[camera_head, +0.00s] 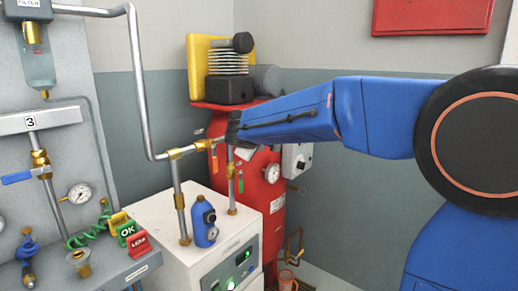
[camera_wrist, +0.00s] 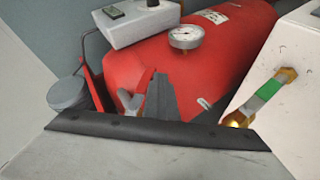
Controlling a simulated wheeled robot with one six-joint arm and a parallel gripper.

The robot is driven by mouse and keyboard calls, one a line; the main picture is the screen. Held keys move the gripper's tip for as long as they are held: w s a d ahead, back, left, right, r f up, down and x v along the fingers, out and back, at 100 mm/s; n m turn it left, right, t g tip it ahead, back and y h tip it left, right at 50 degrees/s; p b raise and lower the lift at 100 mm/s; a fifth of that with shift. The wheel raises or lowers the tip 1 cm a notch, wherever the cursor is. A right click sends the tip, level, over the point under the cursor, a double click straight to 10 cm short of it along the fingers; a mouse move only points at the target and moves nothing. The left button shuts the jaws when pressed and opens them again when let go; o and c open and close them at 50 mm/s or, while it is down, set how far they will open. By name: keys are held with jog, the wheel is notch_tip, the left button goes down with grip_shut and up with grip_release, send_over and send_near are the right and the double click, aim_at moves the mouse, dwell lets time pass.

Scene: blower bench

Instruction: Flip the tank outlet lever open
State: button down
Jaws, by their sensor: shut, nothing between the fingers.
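The red tank (camera_head: 262,190) stands behind the white cabinet; it fills the middle of the wrist view (camera_wrist: 225,70). An orange lever (camera_head: 213,160) hangs down from the brass fitting on the pipe in front of the tank. A green lever (camera_head: 240,181) hangs near the pipe to its right, and a green lever also shows in the wrist view (camera_wrist: 266,91). No label tells which lever is the tank outlet's. My gripper (camera_head: 232,130) is shut and empty beside the pipe, close above these levers. Its dark fingers (camera_wrist: 160,98) point toward the tank; contact with a lever cannot be told.
A white cabinet (camera_head: 160,209) carrying pipes and a blue bottle (camera_head: 205,222) stands in front of the tank. A compressor with a yellow guard (camera_head: 205,52) sits on top.

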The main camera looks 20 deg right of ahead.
jog(key=shift+w+d+h, duration=0.1)
jog(key=shift+d+h, duration=0.05)
jog(key=shift+h, duration=0.15)
jog(key=shift+w+d+r, duration=0.15)
jog(key=shift+w+d, duration=0.15)
jog(key=shift+d, duration=0.05)
dwell(0.6)
jog(key=shift+r, duration=0.1)
dwell(1.1)
